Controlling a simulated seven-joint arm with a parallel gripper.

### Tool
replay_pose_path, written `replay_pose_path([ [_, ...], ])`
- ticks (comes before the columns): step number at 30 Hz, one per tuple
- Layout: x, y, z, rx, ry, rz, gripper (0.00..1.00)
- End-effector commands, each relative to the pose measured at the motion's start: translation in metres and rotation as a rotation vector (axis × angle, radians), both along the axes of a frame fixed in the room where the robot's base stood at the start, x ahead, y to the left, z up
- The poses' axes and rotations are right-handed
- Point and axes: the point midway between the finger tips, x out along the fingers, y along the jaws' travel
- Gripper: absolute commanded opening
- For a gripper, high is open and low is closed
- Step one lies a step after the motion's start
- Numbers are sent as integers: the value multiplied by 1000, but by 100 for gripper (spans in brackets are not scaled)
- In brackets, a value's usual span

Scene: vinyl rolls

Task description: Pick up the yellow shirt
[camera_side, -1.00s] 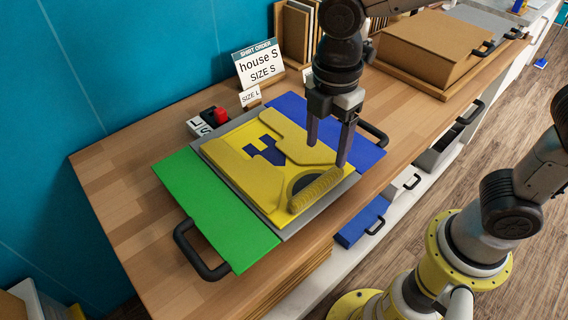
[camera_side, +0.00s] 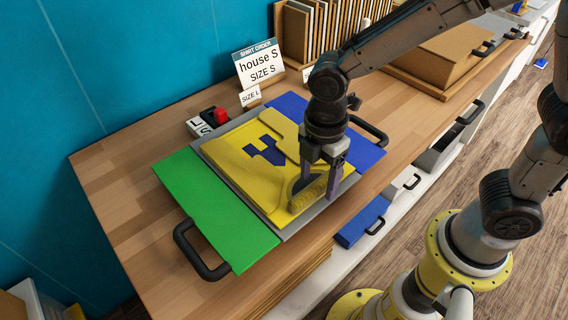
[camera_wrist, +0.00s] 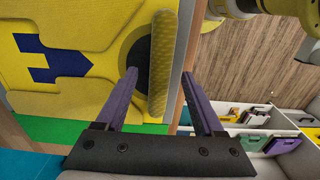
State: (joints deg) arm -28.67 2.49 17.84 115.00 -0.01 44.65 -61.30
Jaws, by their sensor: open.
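The yellow shirt (camera_side: 256,160) lies folded on a grey plate (camera_side: 288,232) between a green panel and a blue panel. It has a dark blue print, and a rolled collar edge around a dark neck opening at its front right. My gripper (camera_side: 317,200) is open and points down at that collar end. In the wrist view the shirt (camera_wrist: 60,25) fills the left side. My gripper (camera_wrist: 164,72) has its two fingers apart there, with the rolled collar edge (camera_wrist: 161,60) between their lines. I cannot tell whether a finger touches the cloth.
The green panel (camera_side: 205,205) with a black handle lies left, and the blue panel (camera_side: 362,153) lies right.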

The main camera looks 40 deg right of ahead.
Motion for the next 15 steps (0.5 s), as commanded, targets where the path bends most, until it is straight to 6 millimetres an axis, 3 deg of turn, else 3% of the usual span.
replay_pose_path([
  [15,0,0,-3,0,1,0,70],
])
